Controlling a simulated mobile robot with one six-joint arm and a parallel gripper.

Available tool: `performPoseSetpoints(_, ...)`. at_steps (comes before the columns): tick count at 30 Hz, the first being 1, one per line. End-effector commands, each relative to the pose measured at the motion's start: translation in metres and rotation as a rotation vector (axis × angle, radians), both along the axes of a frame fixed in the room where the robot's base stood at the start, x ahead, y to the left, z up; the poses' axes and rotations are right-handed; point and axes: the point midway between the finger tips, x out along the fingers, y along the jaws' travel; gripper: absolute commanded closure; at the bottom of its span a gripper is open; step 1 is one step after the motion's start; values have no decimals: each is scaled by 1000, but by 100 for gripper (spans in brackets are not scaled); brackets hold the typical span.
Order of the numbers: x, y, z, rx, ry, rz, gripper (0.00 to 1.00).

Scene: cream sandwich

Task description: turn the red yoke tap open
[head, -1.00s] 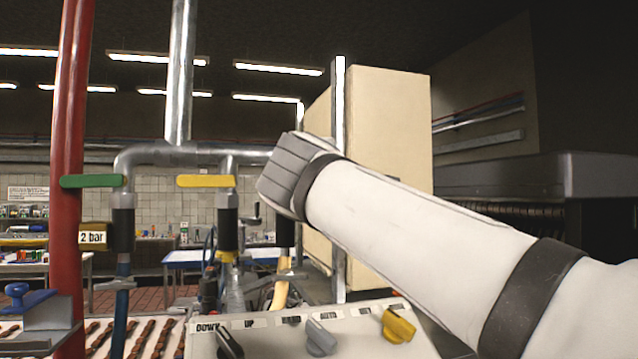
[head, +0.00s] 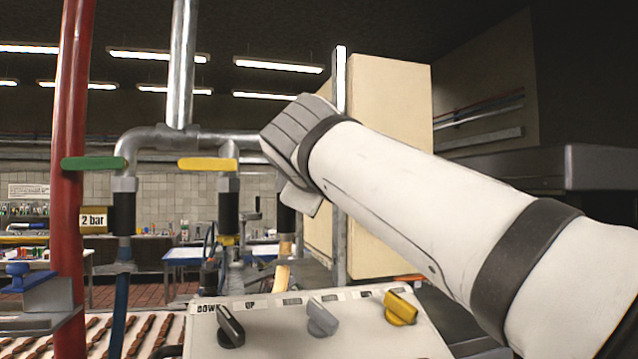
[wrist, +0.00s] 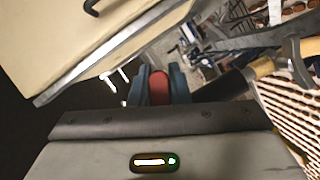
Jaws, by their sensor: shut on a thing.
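The red yoke tap handle (wrist: 158,88) shows in the wrist view between the two dark blue-green fingers of my gripper (wrist: 158,86). The gripper is shut on it. A dark pipe piece (wrist: 222,87) lies just to the right of the fingers. In the head view my wrist and arm cover the red tap and the fingertips. There my wrist sits at the right end of the grey horizontal pipe (head: 225,137). How far the tap is turned cannot be told.
A green lever (head: 94,163) and a yellow lever (head: 207,164) lie level on the taps to the left. A panel with several knobs (head: 350,340) stands below my arm. A cream cabinet (head: 392,160) stands close behind it. A red pipe (head: 70,120) rises at far left.

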Motion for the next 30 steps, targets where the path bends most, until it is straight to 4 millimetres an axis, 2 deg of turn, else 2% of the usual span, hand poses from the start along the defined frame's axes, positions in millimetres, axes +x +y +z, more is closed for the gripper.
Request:
performPoseSetpoints(3,0,3,-8,97,33,-2,100)
performPoseSetpoints(15,-3,12,-19,338,104,-2,100)
performPoseSetpoints(30,-4,16,-22,407,127,-2,100)
